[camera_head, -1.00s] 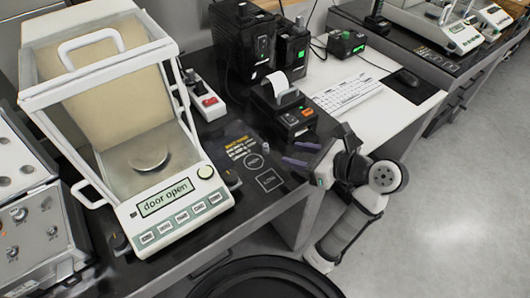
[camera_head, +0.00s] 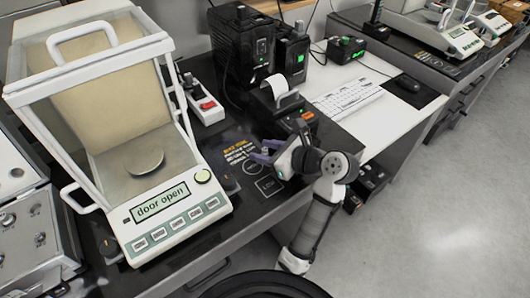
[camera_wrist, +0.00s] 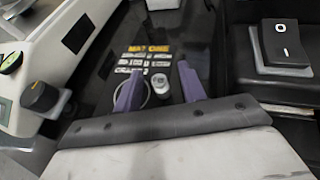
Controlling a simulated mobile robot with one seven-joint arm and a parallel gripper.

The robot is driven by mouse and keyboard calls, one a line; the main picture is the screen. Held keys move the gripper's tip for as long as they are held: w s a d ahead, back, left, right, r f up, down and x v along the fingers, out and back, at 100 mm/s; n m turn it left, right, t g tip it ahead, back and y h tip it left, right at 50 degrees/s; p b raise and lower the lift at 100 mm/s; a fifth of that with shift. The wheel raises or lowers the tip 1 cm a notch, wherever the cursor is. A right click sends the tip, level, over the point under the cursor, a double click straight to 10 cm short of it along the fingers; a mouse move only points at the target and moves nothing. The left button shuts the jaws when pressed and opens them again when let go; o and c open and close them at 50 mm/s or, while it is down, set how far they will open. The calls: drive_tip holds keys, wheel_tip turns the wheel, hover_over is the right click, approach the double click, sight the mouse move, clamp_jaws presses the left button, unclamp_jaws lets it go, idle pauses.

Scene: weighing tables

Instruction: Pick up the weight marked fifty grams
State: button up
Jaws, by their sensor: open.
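A small silver cylindrical weight (camera_wrist: 160,84) stands upright on the dark bench top, between my fingers in the wrist view. Its marking is too small to read. In the head view my gripper hides that spot. My gripper (camera_wrist: 160,68) has its two purple fingers apart, one on each side of the weight, with gaps showing. It also shows in the head view (camera_head: 264,151), low over the bench to the right of the balance. A pale printed circle (camera_wrist: 146,98) lies on the bench by the left finger.
The white balance (camera_head: 178,219), reading "door open", stands left, its round pan (camera_head: 145,162) empty. A label printer (camera_head: 284,104) stands behind my gripper. Yellow and white lettering (camera_wrist: 147,47) is printed on the bench.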

sight(265, 149)
clamp_jaws()
idle(0.4)
wheel_tip(265, 149, up, 20)
drive_tip(key=p, duration=0.5)
